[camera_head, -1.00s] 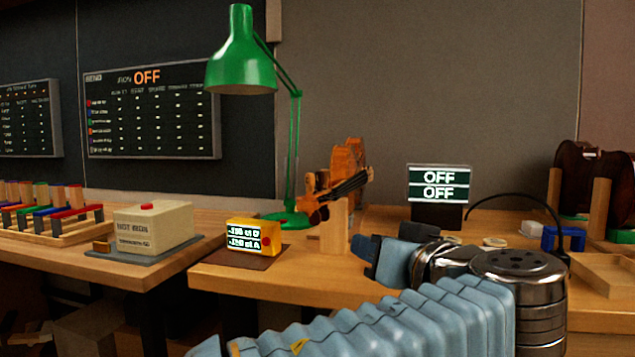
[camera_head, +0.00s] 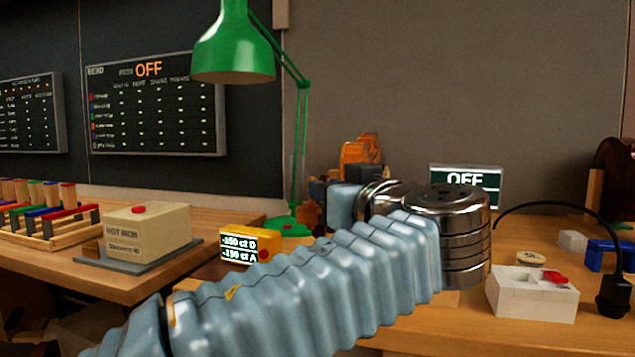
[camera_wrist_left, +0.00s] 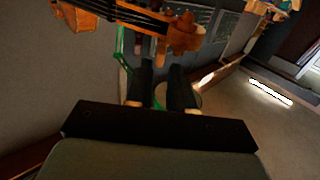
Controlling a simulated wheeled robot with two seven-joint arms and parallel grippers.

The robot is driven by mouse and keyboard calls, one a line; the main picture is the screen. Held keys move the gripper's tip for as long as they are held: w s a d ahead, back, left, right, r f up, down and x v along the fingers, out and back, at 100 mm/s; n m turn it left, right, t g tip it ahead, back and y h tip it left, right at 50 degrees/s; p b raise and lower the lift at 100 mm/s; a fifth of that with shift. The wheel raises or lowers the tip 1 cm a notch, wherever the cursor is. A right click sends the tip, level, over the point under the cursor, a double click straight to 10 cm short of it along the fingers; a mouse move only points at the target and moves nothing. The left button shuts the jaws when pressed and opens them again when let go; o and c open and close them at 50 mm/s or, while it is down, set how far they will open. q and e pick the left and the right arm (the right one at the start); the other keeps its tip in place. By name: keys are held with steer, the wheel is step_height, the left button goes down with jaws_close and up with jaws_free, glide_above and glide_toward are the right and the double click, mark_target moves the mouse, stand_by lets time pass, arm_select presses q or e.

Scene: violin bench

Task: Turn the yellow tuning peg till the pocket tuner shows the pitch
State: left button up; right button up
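The violin (camera_head: 360,150) stands on the bench, mostly hidden behind my left arm in the head view. In the left wrist view its neck and strings (camera_wrist_left: 142,18) and its brown scroll end (camera_wrist_left: 184,36) show at the top. I cannot make out a yellow peg. The yellow pocket tuner (camera_head: 238,246) stands left of the violin, with two lit lines that look like "-150 ct D" and "-130 ct A". My left gripper (camera_wrist_left: 160,90) has its two dark fingers apart with nothing seen between them, close to the scroll end. My right gripper is not in view.
A green lamp (camera_head: 235,50) stands behind the tuner. A hot iron box (camera_head: 145,235) and a colored rack (camera_head: 50,215) are on the left bench. An "OFF" display (camera_head: 465,180), a white box with a red part (camera_head: 533,295) and a black cable (camera_head: 560,210) are to the right.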

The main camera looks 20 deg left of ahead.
arm_select(q)
steer(key=shift+x, duration=2.2)
jaws_close()
